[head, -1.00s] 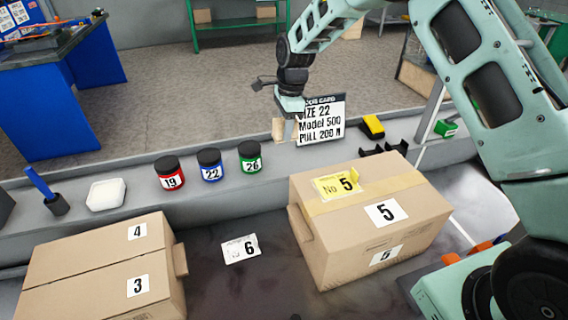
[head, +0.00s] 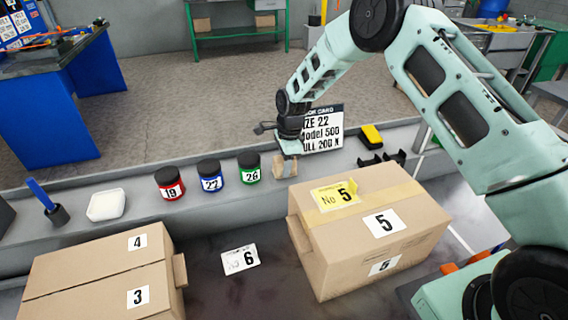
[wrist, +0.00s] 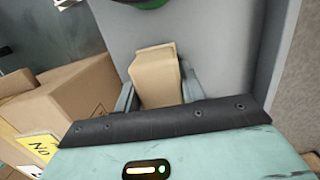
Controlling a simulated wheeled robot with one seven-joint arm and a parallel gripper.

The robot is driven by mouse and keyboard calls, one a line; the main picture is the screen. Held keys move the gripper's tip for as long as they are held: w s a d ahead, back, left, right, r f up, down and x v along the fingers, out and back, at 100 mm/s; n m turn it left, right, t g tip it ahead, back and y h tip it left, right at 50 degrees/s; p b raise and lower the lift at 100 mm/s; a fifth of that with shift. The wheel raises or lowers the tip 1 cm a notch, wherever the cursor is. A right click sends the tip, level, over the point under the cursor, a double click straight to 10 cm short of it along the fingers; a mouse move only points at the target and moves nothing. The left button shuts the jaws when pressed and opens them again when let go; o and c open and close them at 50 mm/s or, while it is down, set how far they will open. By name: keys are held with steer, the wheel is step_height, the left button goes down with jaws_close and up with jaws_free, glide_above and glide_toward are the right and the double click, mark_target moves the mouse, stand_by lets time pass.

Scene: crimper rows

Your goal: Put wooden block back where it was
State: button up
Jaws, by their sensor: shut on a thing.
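The wooden block (head: 285,168) is light tan and shows in the head view just right of the green-labelled jar 26, at the grey ledge (head: 140,186). My gripper (head: 287,162) reaches down from above and is shut on it. In the wrist view the block (wrist: 157,77) sits between the two fingers of my gripper (wrist: 156,86), in front of the grey ledge surface. I cannot tell whether its underside touches the ledge.
Jars 19 (head: 169,184), 22 (head: 210,176) and 26 (head: 249,168) stand in a row left of the block. Carton 5 (head: 345,250) stands in front. A sign card (head: 322,128) is behind my gripper. A yellow-and-black item (head: 371,135) lies to the right.

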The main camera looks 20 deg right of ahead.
steer(key=shift+f, duration=0.15)
steer(key=o, duration=0.9)
steer(key=shift+o, duration=0.2)
